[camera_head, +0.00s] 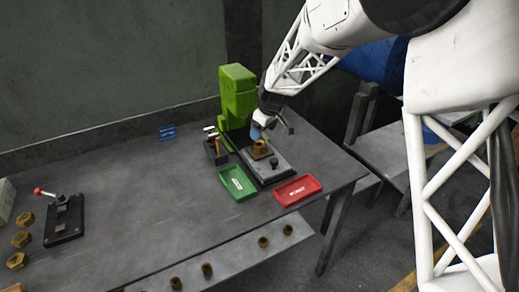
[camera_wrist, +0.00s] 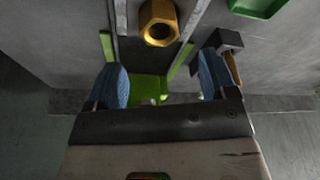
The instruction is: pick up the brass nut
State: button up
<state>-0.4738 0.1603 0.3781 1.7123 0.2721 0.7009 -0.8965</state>
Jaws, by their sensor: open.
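A brass nut (camera_head: 260,149) sits upright on the grey bed of the green press (camera_head: 238,92). In the wrist view the brass nut (camera_wrist: 158,22) shows its hexagonal top and dark hole near the top edge. My gripper (camera_head: 264,129) is just above the nut in the head view, near the front of the press. In the wrist view my gripper (camera_wrist: 162,78) has its two blue pads spread apart with nothing between them. The nut lies beyond the pads, apart from them. Other brass nuts (camera_head: 21,239) stand at the table's left end.
A green tray (camera_head: 238,183) and a red tray (camera_head: 298,190) lie in front of the press. A dark holder (camera_head: 215,151) with tools stands left of it. A lever fixture (camera_head: 65,220) is at the left. More nuts sit on a lower shelf (camera_head: 235,258). The table's middle is clear.

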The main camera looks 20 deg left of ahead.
aim_at(259, 144)
jog(key=shift+x, duration=1.05)
jog(key=shift+f, duration=0.15)
jog(key=shift+x, duration=2.45)
jog(key=shift+s+d, duration=0.1)
jog(key=shift+d, duration=0.05)
jog(key=shift+c, duration=0.3)
jog(key=c, duration=1.2)
